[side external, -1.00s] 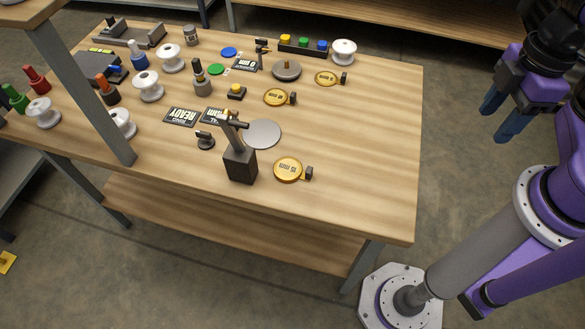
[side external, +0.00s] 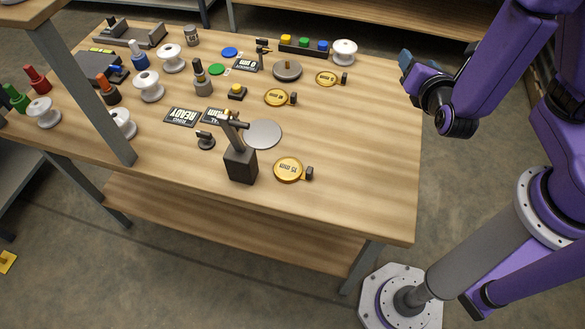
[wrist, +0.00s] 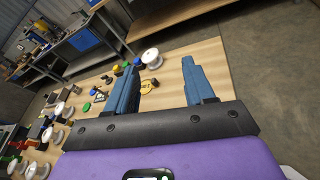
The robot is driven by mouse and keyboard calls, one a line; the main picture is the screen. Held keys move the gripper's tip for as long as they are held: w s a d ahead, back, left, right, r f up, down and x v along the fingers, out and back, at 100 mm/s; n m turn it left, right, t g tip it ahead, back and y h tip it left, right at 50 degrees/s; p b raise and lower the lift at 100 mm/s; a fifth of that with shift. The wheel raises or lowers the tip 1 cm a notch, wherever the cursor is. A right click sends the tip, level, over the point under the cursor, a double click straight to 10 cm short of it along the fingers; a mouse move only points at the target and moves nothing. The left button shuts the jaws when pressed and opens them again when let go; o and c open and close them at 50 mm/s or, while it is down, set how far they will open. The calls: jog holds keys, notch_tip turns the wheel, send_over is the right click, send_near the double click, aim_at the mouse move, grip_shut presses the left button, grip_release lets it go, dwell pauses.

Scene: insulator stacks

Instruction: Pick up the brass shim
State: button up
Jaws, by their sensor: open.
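Three round brass shims with dark lettering and small dark tabs lie apart on the wooden table. One brass shim (side external: 289,169) is near the front edge, one (side external: 276,97) is mid-table, and one (side external: 327,78) is farther back. The wrist view shows a brass disc (wrist: 147,87) beside the left finger; I cannot tell which shim it is. My gripper (side external: 408,60) is off the table's right edge in the side view, raised and partly hidden by its own wrist.
A dark post stand (side external: 240,163) stands left of the front shim, with a grey disc (side external: 263,134) behind it. A white spool (side external: 344,52) and a button strip (side external: 303,47) are at the back. The table's right side (side external: 380,150) is clear.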

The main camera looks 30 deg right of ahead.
jog(key=w+a+f+n+t+y, duration=0.2)
jog(key=a+f+n+t+y, duration=0.15)
jog(key=a+n, duration=0.2)
jog(key=n+g+y, duration=0.6)
jog(key=n+y, duration=0.6)
jog(key=y, duration=0.1)
send_near(312, 172)
jog(key=shift+w+a+f, duration=0.2)
jog(key=shift+w+f, duration=0.05)
jog(key=shift+w, duration=0.2)
jog(key=shift+w+a+f, duration=0.25)
jog(key=shift+w, duration=0.25)
jog(key=shift+a+f+n, duration=0.15)
jog(key=shift+f+n, duration=0.05)
jog(key=shift+n, duration=0.05)
jog(key=shift+x, duration=3.55)
jog(key=shift+c, duration=0.3)
jog(key=shift+r, duration=0.1)
grip_shut()
